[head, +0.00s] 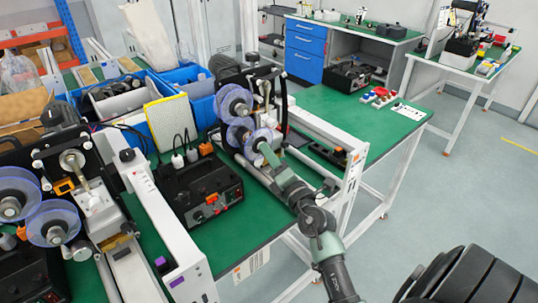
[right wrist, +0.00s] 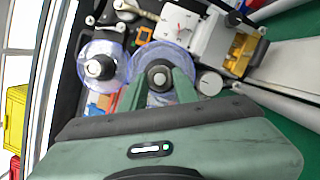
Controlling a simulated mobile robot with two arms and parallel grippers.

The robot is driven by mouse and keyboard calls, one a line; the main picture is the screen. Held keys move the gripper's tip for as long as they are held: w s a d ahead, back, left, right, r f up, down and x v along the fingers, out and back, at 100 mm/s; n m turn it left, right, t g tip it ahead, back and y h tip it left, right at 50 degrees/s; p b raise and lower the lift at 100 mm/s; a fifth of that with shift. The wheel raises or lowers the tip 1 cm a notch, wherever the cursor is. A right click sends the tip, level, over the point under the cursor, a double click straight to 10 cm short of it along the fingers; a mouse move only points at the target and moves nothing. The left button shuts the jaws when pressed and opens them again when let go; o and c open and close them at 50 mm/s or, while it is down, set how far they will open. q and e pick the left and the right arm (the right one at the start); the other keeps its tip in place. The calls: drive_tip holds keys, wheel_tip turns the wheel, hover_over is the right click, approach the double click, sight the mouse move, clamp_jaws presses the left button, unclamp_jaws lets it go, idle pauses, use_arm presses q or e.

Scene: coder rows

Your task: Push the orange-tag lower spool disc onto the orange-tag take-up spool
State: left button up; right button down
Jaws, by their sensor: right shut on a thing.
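My right gripper (head: 266,150) is shut on a clear bluish spool disc (head: 258,138) at the coder in the middle of the head view. In the right wrist view the disc (right wrist: 160,58) shows between and beyond the two green fingers (right wrist: 160,92), with a dark hub in its centre. I cannot tell whether the held disc touches the spool. An upper clear disc (head: 234,101) is on the same coder. My left gripper is not in view.
A black control box (head: 205,188) with an orange plug stands left of the coder. A second coder with clear discs (head: 52,222) is at left. Blue bins (head: 165,122) stand behind. A white rail (head: 325,138) runs right of the coder.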

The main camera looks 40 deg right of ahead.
drive_tip(key=shift+w+a, duration=0.2)
drive_tip(key=shift+w, duration=1.4)
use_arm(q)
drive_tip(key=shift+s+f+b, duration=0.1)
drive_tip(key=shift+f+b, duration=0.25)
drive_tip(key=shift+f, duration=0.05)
use_arm(e)
drive_tip(key=shift+w, duration=0.5)
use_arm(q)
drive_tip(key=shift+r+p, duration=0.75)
use_arm(e)
drive_tip(key=shift+r, duration=0.1)
drive_tip(key=shift+w+a, duration=0.1)
drive_tip(key=shift+w, duration=0.3)
drive_tip(key=c, duration=1)
unclamp_jaws()
